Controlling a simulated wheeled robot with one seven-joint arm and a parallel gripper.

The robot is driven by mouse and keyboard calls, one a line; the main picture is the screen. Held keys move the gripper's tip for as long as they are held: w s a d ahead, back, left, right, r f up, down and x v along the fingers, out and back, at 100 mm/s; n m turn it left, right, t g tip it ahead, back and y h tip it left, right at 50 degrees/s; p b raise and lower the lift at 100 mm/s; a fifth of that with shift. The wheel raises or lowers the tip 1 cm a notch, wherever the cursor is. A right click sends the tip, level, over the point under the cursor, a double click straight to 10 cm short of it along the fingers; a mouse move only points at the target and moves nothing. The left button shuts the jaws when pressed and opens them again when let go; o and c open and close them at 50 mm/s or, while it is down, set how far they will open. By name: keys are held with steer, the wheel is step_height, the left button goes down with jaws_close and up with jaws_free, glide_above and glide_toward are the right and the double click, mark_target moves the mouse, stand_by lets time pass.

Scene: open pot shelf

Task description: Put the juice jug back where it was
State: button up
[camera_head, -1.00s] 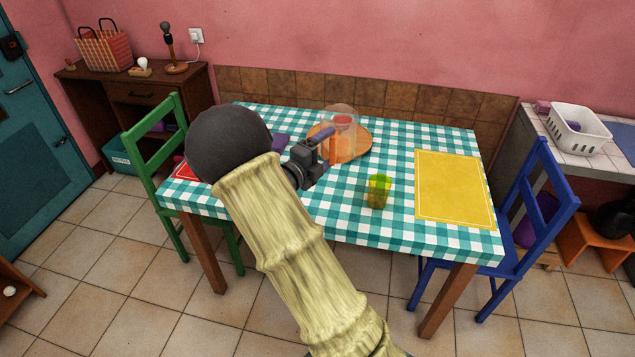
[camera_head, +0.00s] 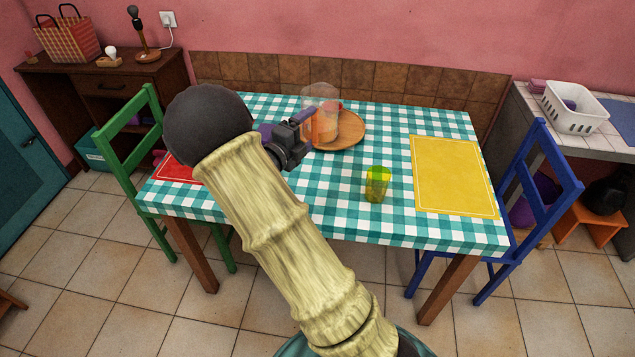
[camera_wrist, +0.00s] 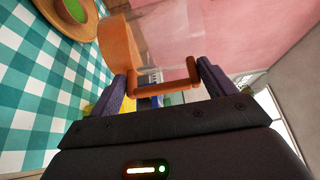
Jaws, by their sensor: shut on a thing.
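The juice jug (camera_head: 322,122) is clear, with orange juice in its lower part and an orange handle. My gripper (camera_head: 303,127) is shut on that handle; in the wrist view the handle (camera_wrist: 165,89) lies between both fingers. The jug's juice-filled body (camera_wrist: 119,47) is beyond the fingers there and looks lifted off the table. In the head view the jug overlaps the left part of a round wooden tray (camera_head: 350,139).
A yellow-green glass (camera_head: 377,184) stands at the table's front middle. A yellow mat (camera_head: 452,176) lies right, a red mat (camera_head: 176,171) left. A green chair (camera_head: 135,160) and a blue chair (camera_head: 545,195) flank the checked table. The cloth between tray and yellow mat is clear.

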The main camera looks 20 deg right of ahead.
step_height(320, 180, down, 9)
steer(key=b, duration=0.8)
steer(key=shift+s+r+b, duration=0.15)
steer(key=shift+s+b, duration=0.1)
steer(key=shift+b, duration=0.05)
steer(key=shift+a, duration=0.1)
step_height(320, 180, down, 6)
steer(key=shift+f+b, duration=0.3)
steer(key=shift+f, duration=1.65)
steer(key=shift+f, duration=0.15)
